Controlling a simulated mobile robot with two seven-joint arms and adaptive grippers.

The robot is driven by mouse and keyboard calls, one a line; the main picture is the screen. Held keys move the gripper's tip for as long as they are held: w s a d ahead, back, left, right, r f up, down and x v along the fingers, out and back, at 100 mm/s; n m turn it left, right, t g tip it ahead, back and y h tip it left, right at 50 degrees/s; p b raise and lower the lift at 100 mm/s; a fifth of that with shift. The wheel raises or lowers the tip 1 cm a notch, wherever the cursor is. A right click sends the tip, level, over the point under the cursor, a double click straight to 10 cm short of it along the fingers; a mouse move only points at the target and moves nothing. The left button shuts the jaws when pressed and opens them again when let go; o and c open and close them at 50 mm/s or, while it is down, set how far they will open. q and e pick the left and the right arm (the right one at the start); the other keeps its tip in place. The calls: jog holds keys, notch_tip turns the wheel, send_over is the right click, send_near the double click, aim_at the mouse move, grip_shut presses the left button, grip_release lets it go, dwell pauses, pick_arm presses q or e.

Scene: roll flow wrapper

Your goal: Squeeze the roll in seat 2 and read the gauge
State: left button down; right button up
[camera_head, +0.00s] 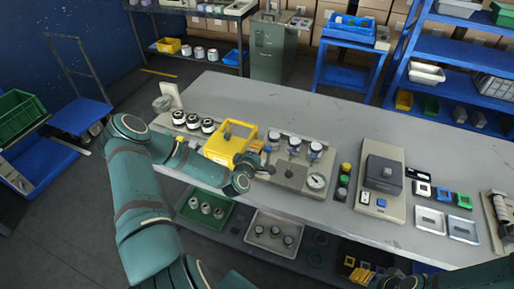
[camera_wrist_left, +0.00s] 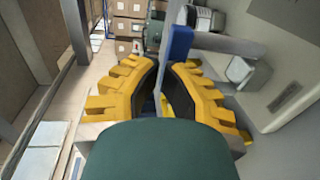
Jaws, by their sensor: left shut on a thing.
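The grey test fixture (camera_head: 289,177) stands on the table, with a round white gauge (camera_head: 317,181) at its right front. Several blue-and-white rolls (camera_head: 294,146) stand along its back; I cannot read seat numbers. The gauge is too small to read. My left gripper (camera_head: 262,160) is at the fixture's left end, beside the yellow tray (camera_head: 219,150). In the left wrist view its yellow fingers (camera_wrist_left: 165,85) close around a blue upright piece (camera_wrist_left: 180,45), partly hidden by the fingers. My right gripper (camera_head: 362,272) seems to show at the bottom edge, mostly hidden.
Black-and-white rolls (camera_head: 193,122) stand left of the yellow tray. Coloured buttons (camera_head: 344,180) and a beige device (camera_head: 382,180) stand right of the fixture. Green (camera_head: 205,207) and grey (camera_head: 274,234) bins sit on the shelf below. The table's rear is clear.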

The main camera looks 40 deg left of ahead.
pick_arm(q)
jog(key=shift+w+a+g+h, duration=0.15)
jog(key=shift+w+g+h, duration=0.25)
jog(key=shift+w+g, duration=0.55)
jog(key=shift+w+a+f, duration=0.1)
jog(key=shift+w+a, duration=0.05)
jog(key=shift+w, duration=0.15)
pick_arm(e)
jog(key=shift+r, duration=0.4)
pick_arm(q)
jog(key=shift+w, duration=0.1)
pick_arm(e)
jog(key=shift+s+d, duration=0.1)
